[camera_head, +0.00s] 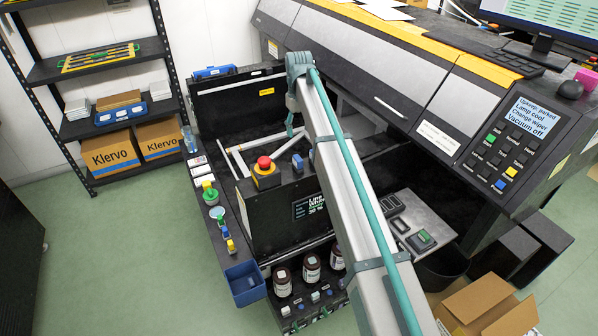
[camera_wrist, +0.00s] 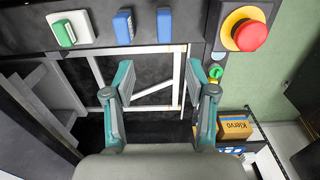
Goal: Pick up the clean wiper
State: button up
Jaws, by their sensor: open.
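No wiper can be named with certainty. In the wrist view, a green-topped piece on a pale block (camera_wrist: 65,33) and two upright blue pieces, one left (camera_wrist: 123,27) and one right (camera_wrist: 164,25), stand in a row on a dark ledge. One blue piece also shows beside the red stop button in the head view (camera_head: 297,162). Which is the clean wiper I cannot tell. My gripper (camera_wrist: 160,72) is open and empty, its teal fingers apart above a dark bay with a pale frame (camera_wrist: 153,90). In the head view, my arm hides part of the ledge and most of the gripper.
The red stop button (camera_head: 264,163) stands on the ledge beside the bay; it is at upper right in the wrist view (camera_wrist: 250,36). The large printer (camera_head: 370,62) lies behind and right. Brown bottles (camera_head: 282,281) stand below. Shelves with cartons (camera_head: 110,151) are at left.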

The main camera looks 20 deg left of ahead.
jog(key=b, duration=0.3)
send_over(297, 156)
jog(key=f, duration=0.4)
jog(key=shift+d+f, duration=0.25)
notch_tip(297, 156, down, 5)
jog(key=shift+f+p, duration=0.1)
jog(key=shift+p, duration=0.6)
jog(key=shift+s+a+f+p, duration=0.15)
jog(key=shift+f+p, duration=0.4)
jog(key=shift+f, duration=0.2)
jog(key=shift+a+f+p, duration=0.1)
jog(key=shift+f+p, duration=0.6)
jog(key=shift+f, duration=1.2)
grip_shut()
